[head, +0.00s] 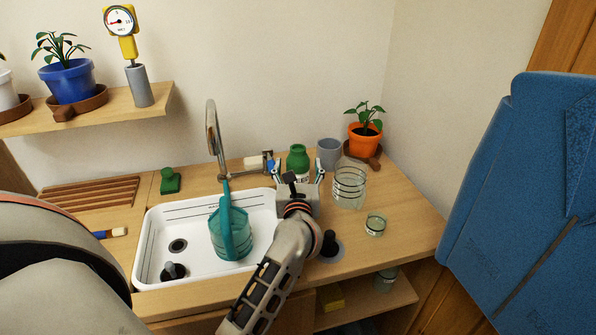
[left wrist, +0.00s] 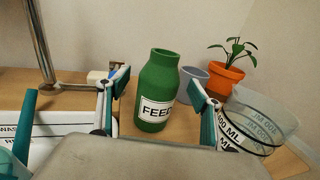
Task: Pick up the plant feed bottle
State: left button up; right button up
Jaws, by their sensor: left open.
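The plant feed bottle (head: 298,157) is green with a white label reading FEED. In the left wrist view the bottle (left wrist: 157,93) shows between the two fingers. My left gripper (head: 298,172) is open, with one finger on each side of the bottle in the picture, and holds nothing. In the left wrist view the gripper (left wrist: 157,85) shows a gap on both sides of the bottle. I cannot tell how far the fingertips reach around it.
A grey cup (head: 329,153), an orange potted plant (head: 365,137) and a clear measuring jar (head: 349,186) stand right of the bottle. A small glass jar (head: 375,225) is nearer. The tap (head: 213,132) rises left, above a white sink (head: 160,228) with a teal jug (head: 231,232).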

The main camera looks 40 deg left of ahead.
pick_arm(q)
jog(key=shift+w+a, duration=0.1)
jog(key=shift+w, duration=0.05)
pick_arm(e)
jog(key=shift+w+r, duration=0.1)
pick_arm(q)
jog(key=c, duration=1.5)
jog(key=shift+r, duration=0.1)
pick_arm(e)
jog(key=shift+a, duration=0.1)
pick_arm(q)
notch_tip(320, 180, up, 8)
jog(key=p, duration=0.2)
jog(key=shift+p, duration=0.3)
notch_tip(320, 180, up, 12)
jog(key=p, duration=0.2)
jog(key=shift+p, duration=0.4)
pick_arm(e)
jog(key=shift+s+a+r, duration=0.1)
jog(key=shift+a+r, duration=0.1)
jog(key=shift+r, duration=0.45)
jog(key=shift+s+a+r, duration=0.1)
jog(key=shift+a+r, duration=0.05)
jog(key=shift+r, duration=0.45)
jog(key=shift+s+a+r, duration=0.1)
jog(key=shift+a+r, duration=0.1)
jog(key=shift+r, duration=0.45)
